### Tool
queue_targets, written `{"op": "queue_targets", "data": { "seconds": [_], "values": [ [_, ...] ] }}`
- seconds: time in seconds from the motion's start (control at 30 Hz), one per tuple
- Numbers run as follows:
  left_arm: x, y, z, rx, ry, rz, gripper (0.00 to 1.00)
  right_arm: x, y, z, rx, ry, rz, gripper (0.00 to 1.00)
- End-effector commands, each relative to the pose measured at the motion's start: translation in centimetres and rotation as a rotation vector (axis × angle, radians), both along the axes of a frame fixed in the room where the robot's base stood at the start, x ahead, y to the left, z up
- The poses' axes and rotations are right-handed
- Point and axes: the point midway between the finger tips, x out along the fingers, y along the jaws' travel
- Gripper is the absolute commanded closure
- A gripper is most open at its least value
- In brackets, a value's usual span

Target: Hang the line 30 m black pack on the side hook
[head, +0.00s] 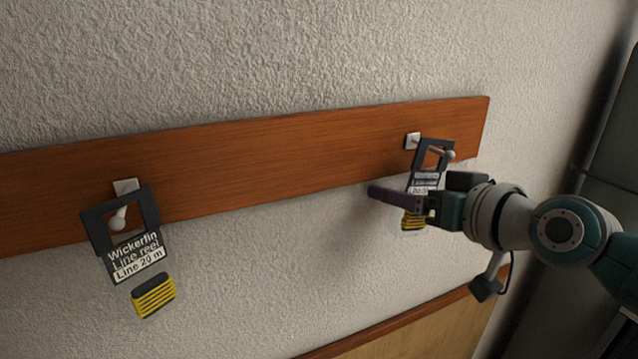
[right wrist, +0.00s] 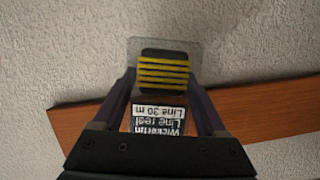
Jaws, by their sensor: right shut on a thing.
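The line 30 m black pack (head: 427,181) is a dark hanging card with a window at its top, a white label and yellow-striped line below. It is at the side hook (head: 447,154) on the right of the board. The hook's peg appears to pass through the window, with its round tip in front of the card. My right gripper (head: 405,197) is shut on the pack from the right. In the right wrist view the pack (right wrist: 160,113) sits between the two fingers, its "Line 30 m" label upside down. My left gripper is not in view.
A wooden board (head: 270,148) runs along the textured wall and carries both hooks. A "Line 20 m" pack (head: 135,255) hangs on the left hook (head: 118,218). The board between the two packs is clear. Another wooden edge (head: 400,322) shows below.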

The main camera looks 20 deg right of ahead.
Motion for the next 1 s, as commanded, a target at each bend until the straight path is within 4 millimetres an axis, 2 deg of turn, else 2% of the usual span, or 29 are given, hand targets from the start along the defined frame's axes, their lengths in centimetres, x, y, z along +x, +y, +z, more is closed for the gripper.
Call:
{"op": "queue_targets", "data": {
  "seconds": [0.17, 0.2, 0.4, 0.73, 0.87, 1.0],
  "values": [
    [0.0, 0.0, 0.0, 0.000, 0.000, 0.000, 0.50, 0.0, 0.0, 0.0, 0.000, -0.001, 0.000, 0.85],
    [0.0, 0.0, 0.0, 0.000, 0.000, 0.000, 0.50, 0.0, 0.0, 0.0, 0.000, -0.001, 0.000, 0.22],
    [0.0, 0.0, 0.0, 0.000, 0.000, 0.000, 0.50, 0.0, 0.0, 0.0, 0.000, -0.001, 0.000, 0.00],
    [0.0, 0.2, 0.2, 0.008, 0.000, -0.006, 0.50, -0.6, -0.1, 0.1, 0.001, 0.002, 0.000, 0.00],
    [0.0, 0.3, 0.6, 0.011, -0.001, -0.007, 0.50, -2.2, -0.3, 0.6, -0.001, 0.003, 0.001, 0.00],
    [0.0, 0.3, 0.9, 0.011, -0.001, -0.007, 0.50, -4.7, -0.6, 1.4, -0.001, 0.003, 0.001, 0.00]
  ]
}}
